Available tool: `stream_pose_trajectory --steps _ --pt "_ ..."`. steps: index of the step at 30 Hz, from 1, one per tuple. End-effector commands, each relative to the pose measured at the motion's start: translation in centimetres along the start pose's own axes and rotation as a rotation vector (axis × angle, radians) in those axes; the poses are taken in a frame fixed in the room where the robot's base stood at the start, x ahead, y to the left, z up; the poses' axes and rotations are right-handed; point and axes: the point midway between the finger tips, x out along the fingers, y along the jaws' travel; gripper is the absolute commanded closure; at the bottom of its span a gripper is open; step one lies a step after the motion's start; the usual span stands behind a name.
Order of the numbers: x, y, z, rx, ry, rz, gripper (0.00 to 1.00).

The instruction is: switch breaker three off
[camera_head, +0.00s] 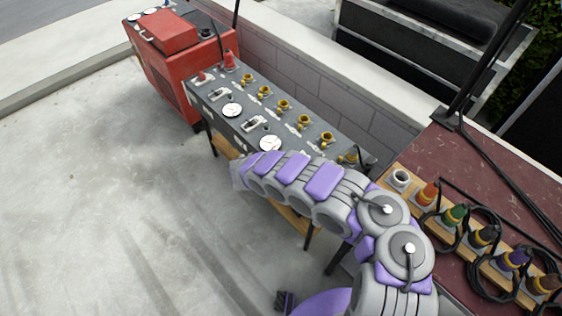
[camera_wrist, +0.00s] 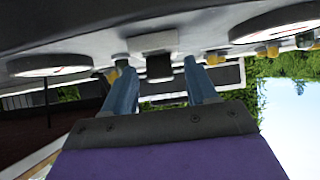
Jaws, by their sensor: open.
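The dark grey breaker panel (camera_head: 283,118) stands on a wooden-edged stand, with gauges, yellow fittings and switches with dark handles on top. One switch (camera_head: 255,123) sits between two white gauges; another switch (camera_head: 222,95) is nearer the red box. No breaker number is readable. My gripper's fingers are not clearly visible in the head view, where my arm covers the panel's near end. In the wrist view my gripper (camera_wrist: 161,90) is open and empty, its blue fingers apart. A switch with a black handle (camera_wrist: 159,68) appears between and beyond the fingertips; contact cannot be told.
A red box (camera_head: 172,55) stands at the panel's far end. A low block wall (camera_head: 310,85) runs behind it. At the right, a dark red surface (camera_head: 455,155) carries coloured connectors and black cables. The concrete floor (camera_head: 110,190) at left is clear.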

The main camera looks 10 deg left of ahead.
Motion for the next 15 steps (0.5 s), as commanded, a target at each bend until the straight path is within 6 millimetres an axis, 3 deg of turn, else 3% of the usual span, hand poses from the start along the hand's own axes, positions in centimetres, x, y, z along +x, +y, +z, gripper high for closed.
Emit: stream_pose_trajectory --steps 5,15 --pt "-2.1 -0.2 -0.1 -0.001 0.0 -0.004 0.43" --pt "-9.8 -0.4 -0.2 -0.005 0.004 -0.005 0.43"
